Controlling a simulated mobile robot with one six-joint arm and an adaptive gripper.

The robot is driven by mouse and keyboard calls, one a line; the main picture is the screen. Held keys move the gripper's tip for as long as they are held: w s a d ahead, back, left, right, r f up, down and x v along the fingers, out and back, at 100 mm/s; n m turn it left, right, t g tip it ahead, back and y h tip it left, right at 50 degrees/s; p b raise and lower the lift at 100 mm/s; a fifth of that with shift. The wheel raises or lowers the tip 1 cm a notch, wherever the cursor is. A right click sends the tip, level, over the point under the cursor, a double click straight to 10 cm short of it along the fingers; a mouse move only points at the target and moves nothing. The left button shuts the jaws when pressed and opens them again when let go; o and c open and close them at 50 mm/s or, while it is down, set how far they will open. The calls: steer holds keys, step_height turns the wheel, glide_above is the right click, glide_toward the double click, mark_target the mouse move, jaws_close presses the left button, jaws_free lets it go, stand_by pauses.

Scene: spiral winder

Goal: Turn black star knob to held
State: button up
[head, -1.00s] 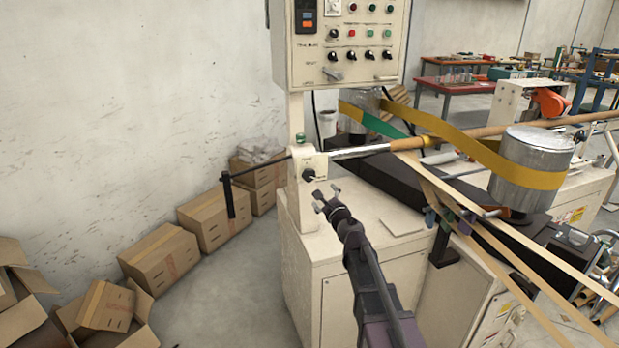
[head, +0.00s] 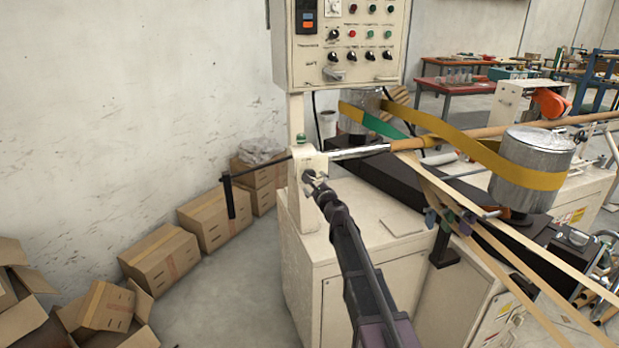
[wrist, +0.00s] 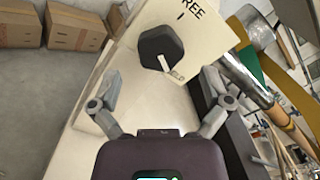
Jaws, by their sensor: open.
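The black star knob (wrist: 158,46) shows in the wrist view, on the cream face of a post. A pale pointer at its edge points down and right in that picture. Printed letters ending in "REE" and a short dark mark stand above the knob. My gripper (wrist: 160,80) is open, with one finger on each side and slightly short of the knob. I see no contact. In the head view my gripper (head: 313,181) is in front of the post (head: 306,215) and mostly hides the knob.
A crank handle (head: 230,196) sticks out left of the post. The control panel (head: 345,45) hangs above. A shaft and yellow belt (head: 470,155) run to the right. Cardboard boxes (head: 158,255) line the wall at left, with bare floor between.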

steer(key=shift+x, duration=2.3)
steer(key=c, duration=1.2)
